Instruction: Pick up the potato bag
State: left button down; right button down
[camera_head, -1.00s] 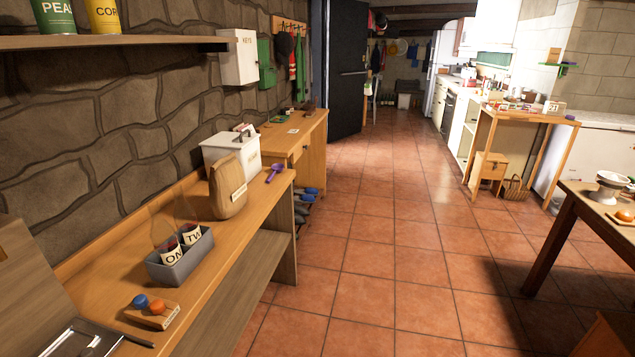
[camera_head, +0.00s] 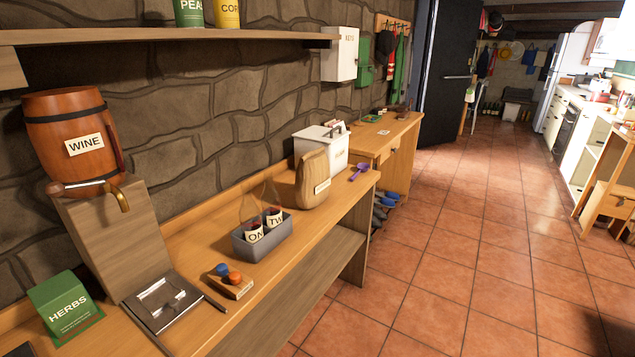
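A brown, rounded bag-like object (camera_head: 311,180) with a small pale label stands upright on the wooden bench (camera_head: 285,268). Its label is too small to read, so I cannot be sure that it is the potato bag. It stands in front of a white lidded box (camera_head: 320,147) and behind a grey caddy (camera_head: 262,242). No other bag shows clearly. Neither of my grippers is in view.
A wine barrel (camera_head: 72,135) on a wooden block, a green herbs box (camera_head: 65,308) and a small board with blue and orange knobs (camera_head: 232,284) are at the left. A purple scoop (camera_head: 359,171) lies beyond the bag. The tiled floor (camera_head: 430,265) at right is clear.

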aim_at(312, 180)
jog(key=i+l+u, duration=0.15)
jog(key=i+l, duration=0.15)
jog(key=i+l+u, duration=0.1)
jog(key=i+l, duration=0.25)
jog(key=i+l+u, duration=0.15)
jog(key=i+l, duration=0.2)
jog(key=i+l+u, duration=0.15)
jog(key=i+l, duration=0.15)
jog(key=l, duration=0.15)
jog(key=i+l+u, duration=0.15)
jog(key=l, duration=0.3)
jog(key=i+l+u, duration=0.1)
jog(key=i+l, duration=0.25)
jog(key=l, duration=0.1)
